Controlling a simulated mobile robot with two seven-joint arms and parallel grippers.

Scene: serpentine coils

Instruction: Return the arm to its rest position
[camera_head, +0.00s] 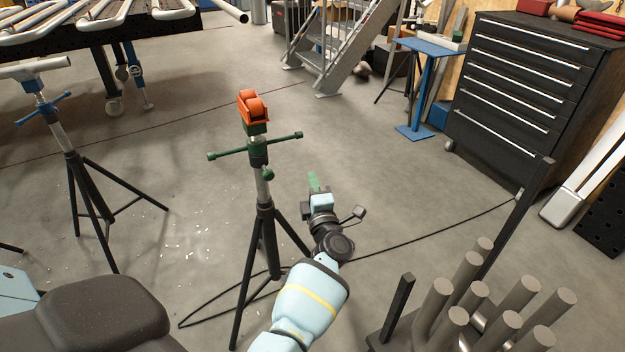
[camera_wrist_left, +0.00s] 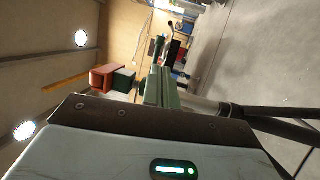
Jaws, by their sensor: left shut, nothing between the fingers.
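My left arm reaches up from the bottom middle of the head view. Its left gripper (camera_head: 314,182) has green fingers, is shut and holds nothing. It is to the right of a tripod stand (camera_head: 264,205) with an orange roller head (camera_head: 253,107) and green cross handle, with a visible gap in the head view. In the left wrist view the shut green fingers (camera_wrist_left: 161,87) point away from the camera. The orange roller head (camera_wrist_left: 103,77) shows just left of them, sideways. My right gripper is not in view.
A second tripod stand (camera_head: 72,155) stands at left, near a table with bent pipes (camera_head: 110,15). Several grey cylinders (camera_head: 480,305) stand upright at the bottom right. A black drawer cabinet (camera_head: 530,80) and a blue stand (camera_head: 425,90) are at the back right. A black cable (camera_head: 430,238) crosses the floor.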

